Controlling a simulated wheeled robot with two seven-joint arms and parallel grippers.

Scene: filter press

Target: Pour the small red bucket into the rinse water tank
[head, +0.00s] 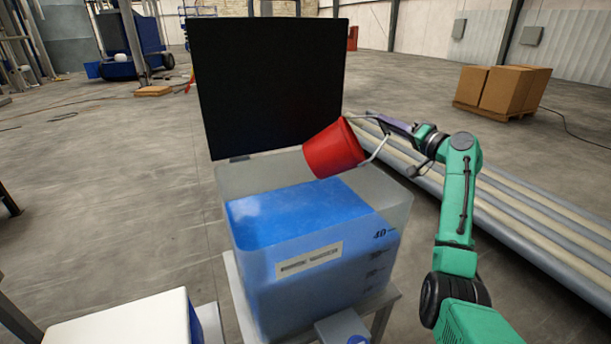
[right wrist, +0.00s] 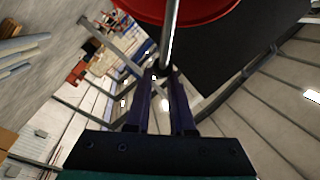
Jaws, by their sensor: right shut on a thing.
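The small red bucket (head: 333,150) is held tilted above the rinse water tank (head: 400,206), its mouth out of sight in the head view. The tank is a translucent box with blue water inside, and its black lid (head: 267,85) stands open at the back. My right gripper (head: 372,119) is shut on the bucket's metal handle. In the right wrist view the gripper fingers (right wrist: 162,90) close on the handle bar, with the red bucket (right wrist: 185,8) at the top edge. I cannot see what is in the bucket. My left gripper is not in view.
The tank stands on a grey stand (head: 386,306). A white-topped box (head: 130,325) is at the lower left. Long pipes (head: 520,205) lie on the floor to the right. Cardboard boxes (head: 505,88) stand farther back. The floor on the left is mostly open.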

